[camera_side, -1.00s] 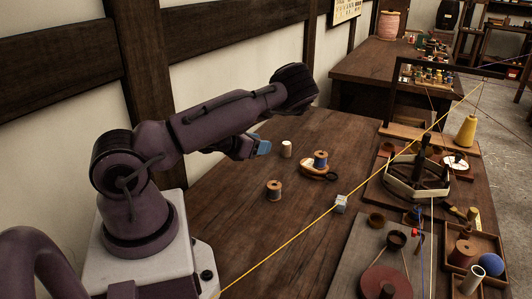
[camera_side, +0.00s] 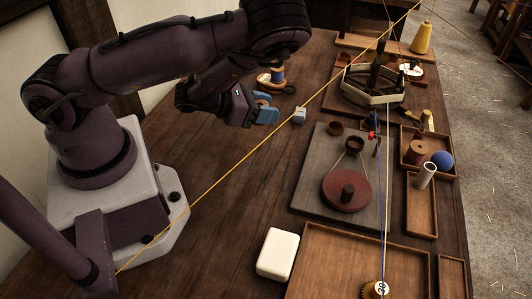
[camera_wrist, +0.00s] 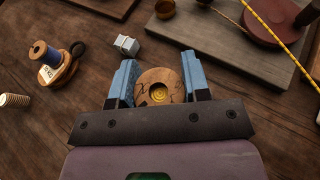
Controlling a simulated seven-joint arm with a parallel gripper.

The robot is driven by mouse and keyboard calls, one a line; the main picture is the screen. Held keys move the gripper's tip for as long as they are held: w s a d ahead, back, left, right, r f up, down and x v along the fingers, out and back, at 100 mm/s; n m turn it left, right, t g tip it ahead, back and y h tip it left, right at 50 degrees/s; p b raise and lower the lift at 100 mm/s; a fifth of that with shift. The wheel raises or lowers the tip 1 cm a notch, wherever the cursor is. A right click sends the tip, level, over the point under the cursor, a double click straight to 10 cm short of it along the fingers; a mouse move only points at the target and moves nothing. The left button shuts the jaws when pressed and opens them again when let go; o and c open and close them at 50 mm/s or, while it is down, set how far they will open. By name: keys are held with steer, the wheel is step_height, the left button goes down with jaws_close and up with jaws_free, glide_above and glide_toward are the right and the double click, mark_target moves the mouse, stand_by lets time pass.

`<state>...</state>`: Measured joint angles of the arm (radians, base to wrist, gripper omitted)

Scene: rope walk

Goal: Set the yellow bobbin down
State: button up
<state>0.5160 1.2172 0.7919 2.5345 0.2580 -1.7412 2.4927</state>
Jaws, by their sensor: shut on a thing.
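In the wrist view, a wooden bobbin (camera_wrist: 152,77) with a round flange and a yellow centre stands between the blue fingers of my gripper (camera_wrist: 158,62). My gripper is shut on it. In the side view, my gripper (camera_side: 266,108) hangs low over the dark wooden table (camera_side: 220,205), left of the small grey block (camera_side: 299,116). The bobbin is mostly hidden there by the fingers and wrist. I cannot tell whether its lower end touches the table.
A blue-thread spool (camera_wrist: 44,53) on a tagged wooden stand lies left in the wrist view. A taut yellow thread (camera_side: 205,190) crosses the table past the grey block. A grey board (camera_side: 312,190) with a reddish disc lies right. A white box (camera_side: 278,254) sits at the front.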

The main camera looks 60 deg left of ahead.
mark_target(273, 156)
steer(key=shift+m+h, duration=0.3)
steer(key=d+f, duration=0.2)
steer(key=f, duration=0.1)
steer(key=d+f, duration=0.1)
steer(key=f, duration=0.1)
steer(key=shift+w, duration=0.3)
steer(key=shift+f, duration=2.1)
steer(key=shift+f, duration=0.15)
steer(key=o, duration=0.9)
